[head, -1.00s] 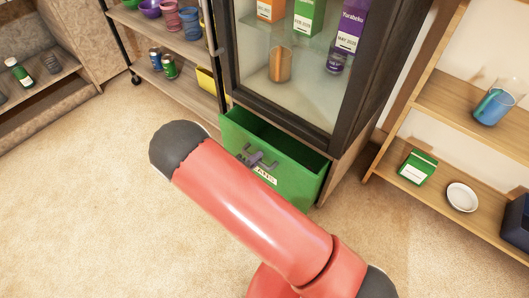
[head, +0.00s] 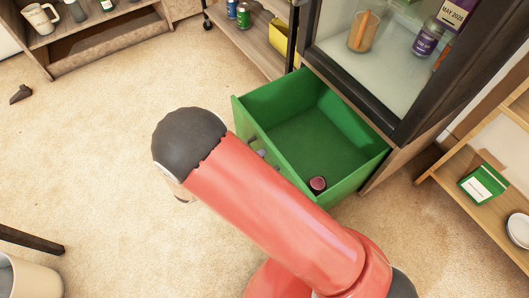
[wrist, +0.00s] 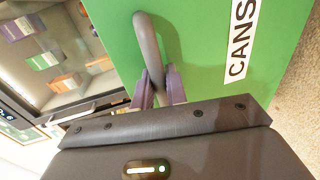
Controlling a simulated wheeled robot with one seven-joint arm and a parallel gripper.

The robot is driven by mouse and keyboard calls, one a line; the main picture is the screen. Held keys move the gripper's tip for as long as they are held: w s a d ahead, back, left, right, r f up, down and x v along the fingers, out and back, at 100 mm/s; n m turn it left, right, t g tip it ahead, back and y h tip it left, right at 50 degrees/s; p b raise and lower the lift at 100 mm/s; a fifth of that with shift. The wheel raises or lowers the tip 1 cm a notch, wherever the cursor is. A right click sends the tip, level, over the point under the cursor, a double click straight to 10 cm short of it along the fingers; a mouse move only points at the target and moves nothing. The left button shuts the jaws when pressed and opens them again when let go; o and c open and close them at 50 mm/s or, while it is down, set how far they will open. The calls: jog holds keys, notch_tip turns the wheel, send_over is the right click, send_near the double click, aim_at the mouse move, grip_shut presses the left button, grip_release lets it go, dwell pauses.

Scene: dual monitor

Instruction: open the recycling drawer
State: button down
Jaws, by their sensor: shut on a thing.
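The green recycling drawer (head: 318,130) stands pulled well out below the glass cabinet in the head view, and its inside shows. A small dark reddish can (head: 317,184) lies in its near corner. In the wrist view the drawer's green front (wrist: 200,40) fills the upper part, with a white label (wrist: 242,40) reading "CANS". A grey curved handle (wrist: 147,42) sticks out from that front. My gripper (wrist: 158,82) is shut on the handle, with its purple fingers on either side of it. In the head view my red arm hides most of the drawer front and the gripper.
The dark-framed glass cabinet (head: 386,75) stands above the drawer. A wooden shelf with a green box (head: 483,184) is at the right. A shelf with cans (head: 243,14) stands behind. A bin (head: 28,278) is at lower left.

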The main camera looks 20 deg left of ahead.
jog(key=shift+s, duration=0.2)
jog(key=c, duration=1.8)
grip_release()
jog(key=shift+a, duration=0.1)
jog(key=v, duration=0.7)
jog(key=shift+s+a, duration=0.15)
jog(key=shift+s, duration=0.15)
jog(key=shift+r, duration=0.1)
